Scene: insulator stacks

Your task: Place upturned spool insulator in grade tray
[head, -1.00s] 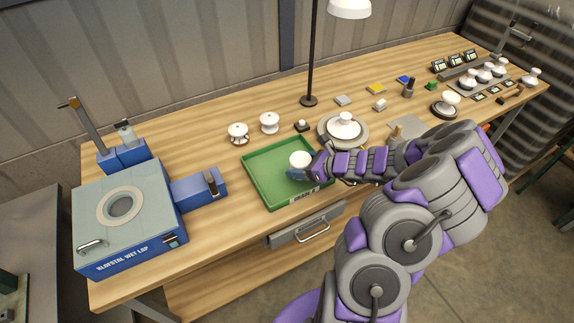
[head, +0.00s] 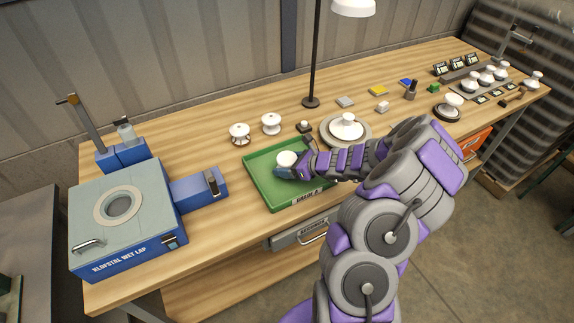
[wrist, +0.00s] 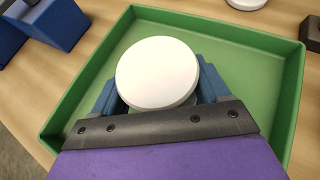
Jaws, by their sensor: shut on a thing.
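A white spool insulator (head: 287,158) is in my gripper (head: 288,170), over the middle of the green grade tray (head: 262,190). In the wrist view its round white end face (wrist: 157,72) points toward the camera, and the blue fingers of my gripper (wrist: 160,92) are shut on it from both sides. The green tray (wrist: 262,70) lies below and around it. The lower part of the spool is hidden, so I cannot tell whether it touches the tray floor. No other piece shows in the tray.
Two white spools (head: 240,133) (head: 271,124) stand behind the tray. A white insulator on a round plate (head: 346,127) stands to its right, near my arm. The blue wet lap machine (head: 125,225) is on the left. A lamp pole (head: 314,60) rises behind.

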